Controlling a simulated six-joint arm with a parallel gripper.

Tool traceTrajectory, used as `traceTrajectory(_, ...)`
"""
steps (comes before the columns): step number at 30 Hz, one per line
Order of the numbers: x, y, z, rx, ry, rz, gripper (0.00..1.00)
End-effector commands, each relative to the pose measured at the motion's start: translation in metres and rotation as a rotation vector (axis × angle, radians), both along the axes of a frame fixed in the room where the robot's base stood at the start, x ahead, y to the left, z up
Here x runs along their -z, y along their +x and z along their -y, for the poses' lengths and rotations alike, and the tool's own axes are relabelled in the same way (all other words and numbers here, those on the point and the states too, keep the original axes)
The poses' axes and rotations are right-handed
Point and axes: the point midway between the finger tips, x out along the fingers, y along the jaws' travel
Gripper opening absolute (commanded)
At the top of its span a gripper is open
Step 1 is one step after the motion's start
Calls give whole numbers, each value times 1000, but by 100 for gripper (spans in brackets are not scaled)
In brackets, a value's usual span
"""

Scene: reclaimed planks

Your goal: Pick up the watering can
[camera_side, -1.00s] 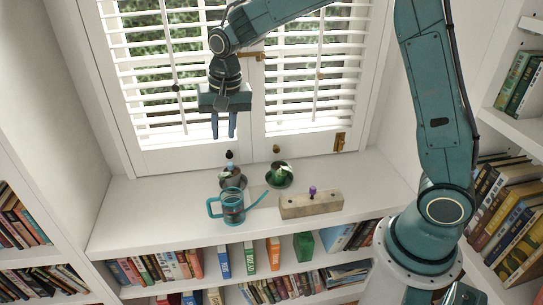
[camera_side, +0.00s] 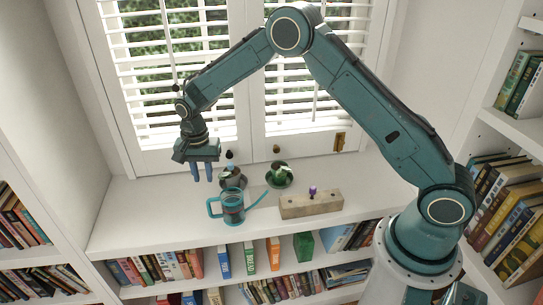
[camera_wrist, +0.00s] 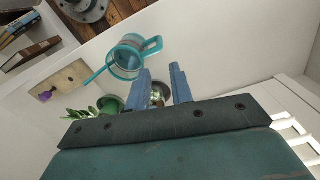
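The watering can (camera_side: 233,208) has a clear body with teal trim. It stands upright near the front of the white shelf top, its handle to the left and its thin spout to the right. In the wrist view the watering can (camera_wrist: 128,54) is beyond the fingertips, with its spout toward the lower left. My gripper (camera_side: 204,178) is above and to the left of the can in the side view, fingers pointing down. In the wrist view my gripper (camera_wrist: 160,72) has its two blue fingers apart, with nothing held between them.
A shiny grey vessel (camera_side: 231,175) stands just behind the can. A green plant in a bowl (camera_side: 280,178) is behind right. A wooden block (camera_side: 310,205) with a purple knob (camera_side: 312,190) lies to the right. The shelf top (camera_side: 140,215) is clear at left; the shuttered window (camera_side: 200,110) stands behind.

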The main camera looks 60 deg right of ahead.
Motion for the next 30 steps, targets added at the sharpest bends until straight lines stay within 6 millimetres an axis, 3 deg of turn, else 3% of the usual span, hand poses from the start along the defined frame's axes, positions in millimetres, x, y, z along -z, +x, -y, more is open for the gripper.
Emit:
traceTrajectory(8, 19, -1, 0, -1, 0, -4, 22)
traceTrajectory(21, 79, -1, 0, -2, 0, -2, 22)
traceTrajectory(30, 86, 0, 0, -2, 0, 0, 22)
